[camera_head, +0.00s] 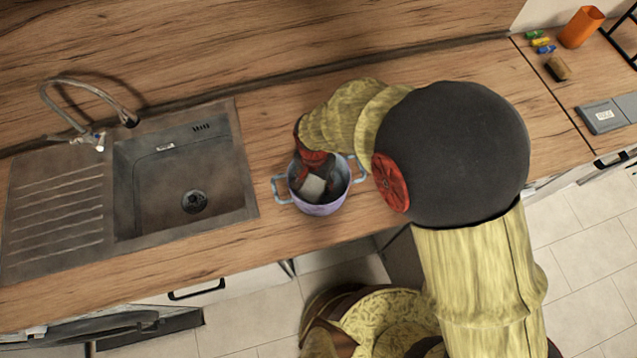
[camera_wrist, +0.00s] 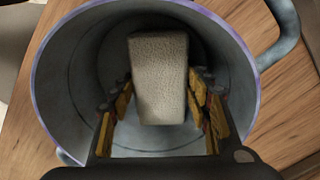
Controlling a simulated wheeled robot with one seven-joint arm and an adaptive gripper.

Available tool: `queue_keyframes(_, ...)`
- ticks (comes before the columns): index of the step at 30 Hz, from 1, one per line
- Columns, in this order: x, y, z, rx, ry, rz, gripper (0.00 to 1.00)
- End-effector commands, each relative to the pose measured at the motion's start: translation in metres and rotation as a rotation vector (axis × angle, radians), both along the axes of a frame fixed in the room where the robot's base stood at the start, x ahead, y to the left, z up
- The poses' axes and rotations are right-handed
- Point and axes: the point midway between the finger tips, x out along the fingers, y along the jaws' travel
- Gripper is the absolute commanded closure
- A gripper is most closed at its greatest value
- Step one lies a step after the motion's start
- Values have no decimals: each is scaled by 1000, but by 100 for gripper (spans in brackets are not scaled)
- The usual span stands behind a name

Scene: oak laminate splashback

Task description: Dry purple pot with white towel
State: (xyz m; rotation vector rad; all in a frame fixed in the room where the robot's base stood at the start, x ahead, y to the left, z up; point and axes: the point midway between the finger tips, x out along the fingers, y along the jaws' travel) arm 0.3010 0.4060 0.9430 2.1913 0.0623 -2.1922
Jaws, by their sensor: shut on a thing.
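The purple pot (camera_head: 321,207) with blue-grey handles stands on the wooden counter, right of the sink. In the wrist view its grey inside and purple rim (camera_wrist: 38,95) surround my fingers. The white towel (camera_head: 313,186) is a small folded block inside the pot; it also shows in the wrist view (camera_wrist: 158,75). My gripper (camera_wrist: 160,100) reaches down into the pot and is shut on the towel, with one finger on each side of it. Whether the towel touches the pot's bottom or wall is hard to tell.
A steel sink (camera_head: 241,190) with a tap (camera_head: 92,138) is at the left. At the far right are an orange cup (camera_head: 581,27), a brown sponge-like block (camera_head: 558,69), small coloured items (camera_head: 541,42) and a grey scale-like device (camera_head: 605,115). Counter beside the pot is clear.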

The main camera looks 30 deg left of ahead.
Motion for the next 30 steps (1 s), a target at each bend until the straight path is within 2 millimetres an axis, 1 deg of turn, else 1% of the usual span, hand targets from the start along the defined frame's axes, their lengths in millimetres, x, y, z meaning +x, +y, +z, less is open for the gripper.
queue_keyframes(18, 2, -26, 1, 1, 0, -1, 72)
queue_keyframes(23, 2, -23, 0, 1, 0, 0, 72)
queue_keyframes(30, 1, -11, -1, 1, 0, 0, 72)
